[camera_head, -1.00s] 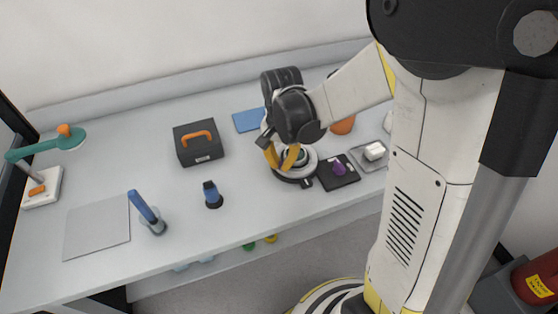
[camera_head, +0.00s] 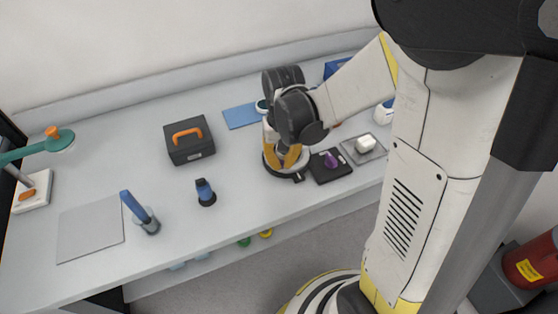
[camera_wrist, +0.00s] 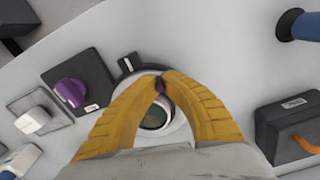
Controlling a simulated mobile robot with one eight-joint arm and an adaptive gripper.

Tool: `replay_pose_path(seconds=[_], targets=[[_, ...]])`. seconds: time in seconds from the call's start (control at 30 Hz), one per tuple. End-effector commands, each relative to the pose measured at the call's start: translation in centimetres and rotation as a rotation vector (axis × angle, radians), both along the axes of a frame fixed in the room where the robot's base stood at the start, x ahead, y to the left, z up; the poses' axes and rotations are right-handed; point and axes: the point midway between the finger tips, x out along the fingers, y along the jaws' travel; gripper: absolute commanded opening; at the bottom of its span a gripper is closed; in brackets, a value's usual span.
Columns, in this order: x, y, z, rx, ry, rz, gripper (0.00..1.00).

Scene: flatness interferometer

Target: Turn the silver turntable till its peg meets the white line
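The silver turntable (camera_wrist: 181,125) sits on a dark round base under my gripper, with a dark glassy circle at its middle. In the head view the turntable (camera_head: 302,159) is partly hidden by my fingers. My gripper (camera_wrist: 161,79) has its two yellow fingers drawn together over the turntable's rim. A small dark purple peg (camera_wrist: 154,91) shows between the fingertips, which appear closed on it. A black tab (camera_wrist: 127,65) with a small pale mark juts from the base, just left of the fingertips in the wrist view.
A black plate with a purple knob (camera_head: 330,161) and a grey plate with a white block (camera_head: 365,144) stand close on the right.

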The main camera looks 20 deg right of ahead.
Motion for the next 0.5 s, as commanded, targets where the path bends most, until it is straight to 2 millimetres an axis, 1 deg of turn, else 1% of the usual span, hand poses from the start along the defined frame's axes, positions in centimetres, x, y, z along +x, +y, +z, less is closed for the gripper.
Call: replay_pose_path(seconds=[0.5], targets=[[-0.8,-1.3,0.0,0.000,0.001,0.256,0.00]])
